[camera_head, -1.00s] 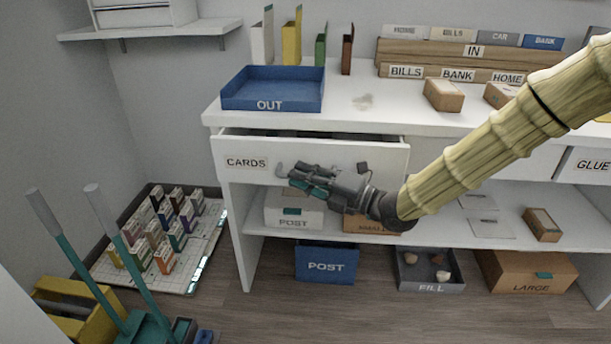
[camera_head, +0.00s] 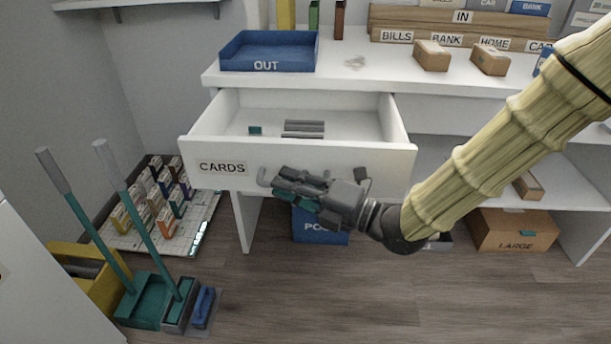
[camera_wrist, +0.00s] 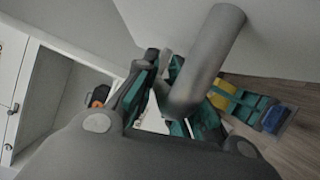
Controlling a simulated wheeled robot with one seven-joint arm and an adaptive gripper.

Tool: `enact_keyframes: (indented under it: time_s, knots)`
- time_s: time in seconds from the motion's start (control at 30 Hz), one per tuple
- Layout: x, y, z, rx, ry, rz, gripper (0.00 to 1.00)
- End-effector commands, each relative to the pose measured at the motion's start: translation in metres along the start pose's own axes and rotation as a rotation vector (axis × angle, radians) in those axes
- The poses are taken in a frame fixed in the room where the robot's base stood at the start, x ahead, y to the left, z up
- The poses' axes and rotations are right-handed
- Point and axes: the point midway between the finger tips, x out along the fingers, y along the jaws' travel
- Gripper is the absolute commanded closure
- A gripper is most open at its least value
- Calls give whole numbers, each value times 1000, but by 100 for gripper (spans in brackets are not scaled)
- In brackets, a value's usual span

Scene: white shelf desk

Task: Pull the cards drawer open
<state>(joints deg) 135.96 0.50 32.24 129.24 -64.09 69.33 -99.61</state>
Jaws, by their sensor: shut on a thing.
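The white cards drawer (camera_head: 298,165), with a "CARDS" label (camera_head: 222,167), stands well out from the desk in the head view. Its inside shows a small teal item (camera_head: 255,130) and grey bar-like items (camera_head: 304,128). My gripper (camera_head: 284,186) is at the drawer's front, shut on its grey bar handle (camera_head: 264,176). In the wrist view the grey handle (camera_wrist: 212,55) runs between the dark and teal fingers (camera_wrist: 172,92). The fingers hide part of the handle.
A blue OUT tray (camera_head: 268,52) and small boxes (camera_head: 432,55) stand on the desk top (camera_head: 350,70). A broom and dustpan set (camera_head: 150,295), a yellow caddy (camera_head: 95,285) and a mat of small boxes (camera_head: 120,240) are on the floor at left. The floor in front is clear.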

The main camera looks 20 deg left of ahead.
Motion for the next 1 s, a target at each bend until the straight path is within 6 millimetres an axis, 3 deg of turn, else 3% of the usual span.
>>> enact_keyframes:
  time_s: [0.4, 0.43, 0.53, 0.57, 1.0]
  knots:
    - [1, 0, -5, 1, 6, 0, 100]
    - [1, 0, -5, 1, 6, 0, 86]
    - [1, 0, -4, 1, 5, 0, 68]
    - [1, 0, -4, 1, 5, 0, 66]
    - [-8, 0, -4, 0, 4, 0, 66]
